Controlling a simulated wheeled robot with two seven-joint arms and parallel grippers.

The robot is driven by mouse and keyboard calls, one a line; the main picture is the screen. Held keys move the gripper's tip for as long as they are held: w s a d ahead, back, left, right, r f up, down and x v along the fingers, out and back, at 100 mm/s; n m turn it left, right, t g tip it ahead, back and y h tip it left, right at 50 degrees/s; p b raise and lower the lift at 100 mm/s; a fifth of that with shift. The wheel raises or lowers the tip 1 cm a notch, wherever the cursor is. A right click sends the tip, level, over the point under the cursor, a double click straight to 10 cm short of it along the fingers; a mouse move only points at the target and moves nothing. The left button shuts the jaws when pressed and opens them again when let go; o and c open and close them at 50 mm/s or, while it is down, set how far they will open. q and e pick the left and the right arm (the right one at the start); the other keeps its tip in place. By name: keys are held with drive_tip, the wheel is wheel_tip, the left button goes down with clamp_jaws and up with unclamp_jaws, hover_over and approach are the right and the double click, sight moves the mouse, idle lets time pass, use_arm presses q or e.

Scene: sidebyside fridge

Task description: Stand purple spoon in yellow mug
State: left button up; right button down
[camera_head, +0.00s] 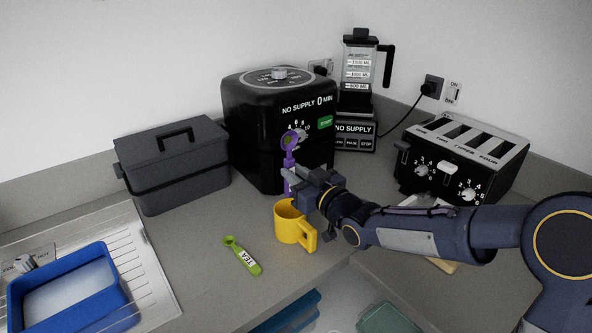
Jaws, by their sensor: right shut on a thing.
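The purple spoon (287,160) is upright, its bowl at the top, in front of the black air fryer. My right gripper (290,183) is shut on the spoon's handle. The yellow mug (289,227) stands upright on the counter just below the gripper, its handle toward the lower right. The spoon's lower end is close to the mug's rim; the gripper partly hides it, so I cannot tell whether it is inside the mug. My left gripper is not in view.
A green spoon (243,256) lies left of the mug. A black air fryer (262,150), blender (357,90) and toaster (460,158) stand behind. A dark grey box (175,170) and a blue basin (70,290) by the sink are left. The counter's front edge is near the mug.

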wheel_tip(320, 180, down, 9)
drive_tip(key=b, duration=0.8)
drive_tip(key=shift+b, duration=0.3)
drive_tip(key=c, duration=1.2)
unclamp_jaws()
drive_tip(key=v, duration=0.8)
drive_tip(key=shift+b, duration=0.4)
